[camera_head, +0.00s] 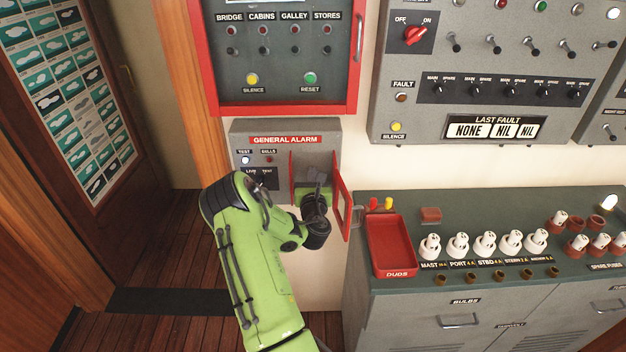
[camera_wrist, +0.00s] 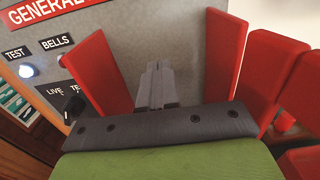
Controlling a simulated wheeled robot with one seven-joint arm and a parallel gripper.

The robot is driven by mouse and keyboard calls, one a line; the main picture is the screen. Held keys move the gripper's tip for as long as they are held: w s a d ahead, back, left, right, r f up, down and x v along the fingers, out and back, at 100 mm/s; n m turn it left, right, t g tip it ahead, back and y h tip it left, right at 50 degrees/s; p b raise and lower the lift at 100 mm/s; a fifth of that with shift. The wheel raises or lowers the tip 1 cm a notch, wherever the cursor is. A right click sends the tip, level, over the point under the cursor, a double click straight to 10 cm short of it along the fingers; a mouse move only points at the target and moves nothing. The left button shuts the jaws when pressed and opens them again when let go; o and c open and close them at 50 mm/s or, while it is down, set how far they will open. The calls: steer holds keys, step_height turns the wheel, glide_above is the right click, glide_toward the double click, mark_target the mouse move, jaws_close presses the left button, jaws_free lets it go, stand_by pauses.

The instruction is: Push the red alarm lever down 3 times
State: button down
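The grey general alarm box (camera_head: 245,139) hangs on the wall below the red-framed panel. Its red-framed cover (camera_head: 342,204) stands swung open to the right. Red side guards (camera_wrist: 102,68) flank the recess in the wrist view. My gripper (camera_head: 318,180) is in front of the recess, between the guards. In the wrist view its grey fingers (camera_wrist: 157,84) point into the recess and look shut together. I cannot make out the red alarm lever; my gripper and wrist hide that part of the recess. Whether the fingers touch it cannot be told.
The red-framed panel (camera_head: 282,108) is just above the box. Open floor (camera_head: 130,263) lies to the left.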

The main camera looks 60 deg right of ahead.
steer(key=shift+f, duration=0.3)
steer(key=shift+r, duration=0.15)
steer(key=shift+r+p, duration=2.05)
steer(key=shift+r, duration=0.15)
steer(key=shift+f, duration=0.1)
steer(key=r+b+v, duration=0.1)
steer(key=b+v, duration=0.7)
steer(key=v, duration=0.1)
